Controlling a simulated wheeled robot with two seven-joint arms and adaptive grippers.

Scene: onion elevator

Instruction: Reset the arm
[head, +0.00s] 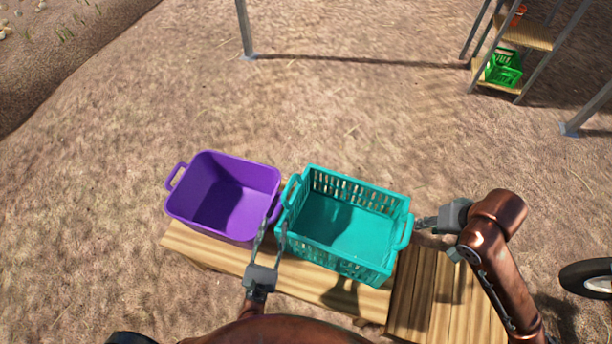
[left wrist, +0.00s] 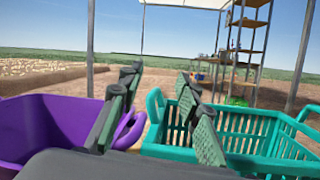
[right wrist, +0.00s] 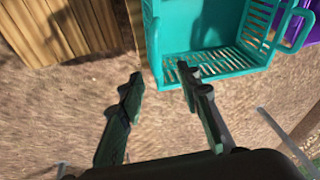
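My left gripper (head: 274,224) is open and empty. Its fingers point away from me, between the purple tub and the teal basket. In the left wrist view its fingers (left wrist: 160,78) stand well apart, with the purple tub's handle showing between them. My right gripper (head: 422,230) is at the right end of the teal basket, close to that handle; its fingers are partly hard to see there. In the right wrist view its fingers (right wrist: 160,74) are spread with nothing between them. I cannot tell whether either gripper touches a handle.
An empty purple tub (head: 222,200) and an empty teal basket (head: 350,228) stand side by side on a wooden bench (head: 225,255). A shelf (head: 527,33) with a green basket (head: 504,68) stands far right. A post (head: 244,28) rises behind. Open dirt lies beyond.

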